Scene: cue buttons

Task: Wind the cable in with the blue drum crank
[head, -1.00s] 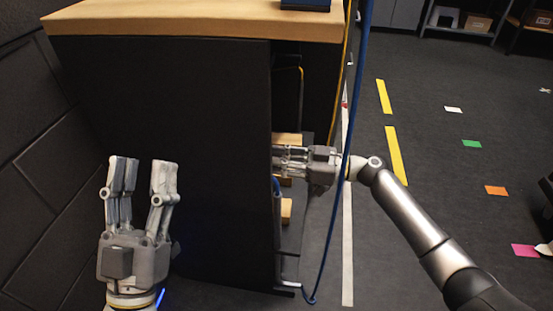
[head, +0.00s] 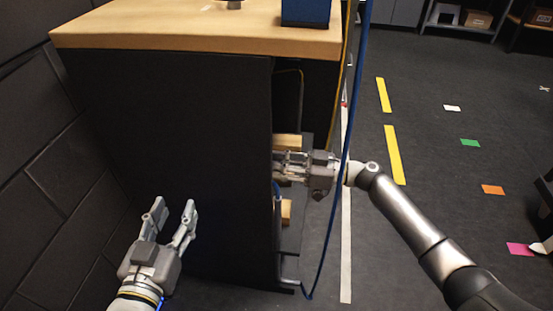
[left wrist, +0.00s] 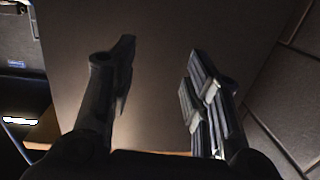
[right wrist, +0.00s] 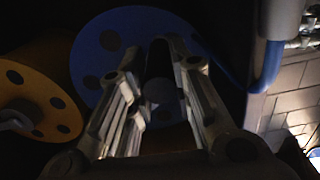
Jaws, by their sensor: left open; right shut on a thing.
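The blue drum (right wrist: 125,35) is a disc with round holes, seen in the right wrist view. My right gripper (right wrist: 160,75) is shut on a dark round crank handle (right wrist: 160,88) in front of this drum. In the head view my right gripper (head: 283,165) reaches into the open side of the dark cabinet (head: 180,130), and the drum is hidden there. The blue cable (head: 352,120) hangs beside the cabinet and loops low near its bottom edge. My left gripper (head: 175,213) is open and empty in front of the cabinet's dark panel.
A yellow-orange drum (right wrist: 45,88) sits left of the blue one. A yellow cable (head: 345,42) hangs behind the blue cable. A blue box (head: 305,12) stands on the wooden top (head: 180,30). A brick wall (head: 40,150) closes the left side; open floor lies right.

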